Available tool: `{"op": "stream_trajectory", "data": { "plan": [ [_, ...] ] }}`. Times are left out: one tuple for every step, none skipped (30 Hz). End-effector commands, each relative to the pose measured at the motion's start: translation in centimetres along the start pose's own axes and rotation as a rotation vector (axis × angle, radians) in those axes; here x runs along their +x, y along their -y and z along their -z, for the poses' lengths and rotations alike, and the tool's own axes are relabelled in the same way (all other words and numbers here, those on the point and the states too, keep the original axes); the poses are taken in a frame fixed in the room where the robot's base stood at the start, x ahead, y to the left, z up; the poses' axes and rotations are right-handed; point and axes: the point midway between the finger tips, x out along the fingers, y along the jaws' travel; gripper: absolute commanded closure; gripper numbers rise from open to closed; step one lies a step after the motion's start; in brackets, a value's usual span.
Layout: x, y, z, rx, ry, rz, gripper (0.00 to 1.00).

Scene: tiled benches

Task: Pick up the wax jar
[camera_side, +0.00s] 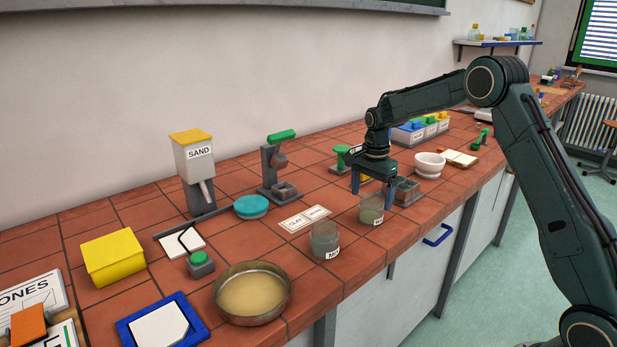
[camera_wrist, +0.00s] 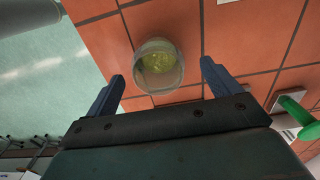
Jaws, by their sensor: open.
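A small glass jar with yellowish-green contents, which I take as the wax jar (camera_side: 371,208), stands upright near the bench's front edge. Its label is too small to read surely. My gripper (camera_side: 372,192) is above and just behind it, pointing down, with blue fingers spread. In the wrist view the jar (camera_wrist: 158,66) lies between and slightly beyond the open fingertips (camera_wrist: 162,70), with a gap on both sides. Nothing is held. I cannot tell whether the fingertips are down level with the jar.
A second glass jar (camera_side: 325,240) stands to the left, with a label card (camera_side: 305,219) behind it. A grey block-like holder (camera_side: 407,192) and a white mortar (camera_side: 430,165) are close on the right. A round pan (camera_side: 252,292) is at the front left.

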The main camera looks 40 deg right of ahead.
Motion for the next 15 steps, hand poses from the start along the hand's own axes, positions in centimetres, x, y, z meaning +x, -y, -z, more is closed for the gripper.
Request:
{"op": "stream_trajectory", "data": {
  "plan": [
    [0.0,0.0,0.0,0.000,0.000,0.000,0.11],
    [0.0,0.0,0.0,0.000,0.000,0.000,0.11],
    [0.1,0.0,0.0,0.000,0.000,-0.001,0.11],
    [0.2,0.0,0.0,0.000,0.000,-0.001,0.11],
    [0.3,-0.1,0.0,0.000,0.000,-0.001,0.11],
    [0.5,-0.1,0.0,0.000,0.001,-0.002,0.11],
    [0.7,-0.1,0.0,0.000,0.001,-0.003,0.11],
    [0.9,-0.1,0.0,0.000,0.001,-0.003,0.11],
    [1.3,-0.2,0.0,0.000,0.001,-0.003,0.11],
    [1.7,-0.2,0.0,0.000,0.001,-0.004,0.11],
    [2.0,-0.3,0.0,0.000,0.002,-0.005,0.11],
    [2.5,-0.3,0.0,0.000,0.001,-0.004,0.11],
    [2.9,-0.3,0.1,0.000,0.001,-0.003,0.11],
    [3.2,-0.3,0.1,0.000,0.001,-0.004,0.11],
    [3.7,-0.3,0.1,0.000,0.001,-0.003,0.11]
  ]
}}
